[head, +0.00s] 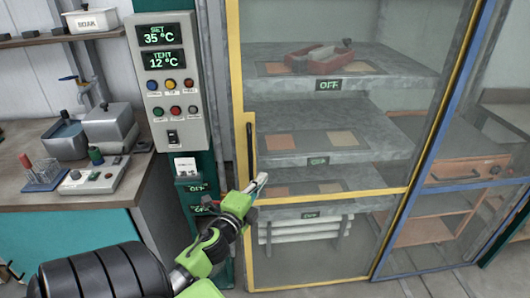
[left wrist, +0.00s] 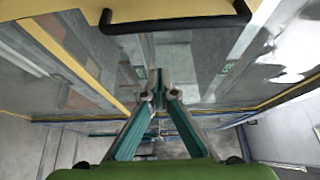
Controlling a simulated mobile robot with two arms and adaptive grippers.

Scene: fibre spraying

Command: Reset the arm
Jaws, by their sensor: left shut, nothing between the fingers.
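My left gripper (head: 258,184) shows in the head view in front of the yellow-framed glass door of a cabinet, just below and right of the dark door handle (head: 250,150). In the left wrist view its fingers (left wrist: 158,95) are shut with their tips together and nothing between them. The handle also shows in the left wrist view (left wrist: 178,24), apart from the fingertips. My left arm comes in from the lower left of the head view. My right gripper is in neither view.
The cabinet door (head: 330,199) looks closed. Shelves behind it carry square pads and a red tray (head: 318,58). A control panel (head: 168,80) reads SET 35 °C and 12 °C. A bench (head: 100,198) at left holds a test tube rack (head: 44,176) and instruments.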

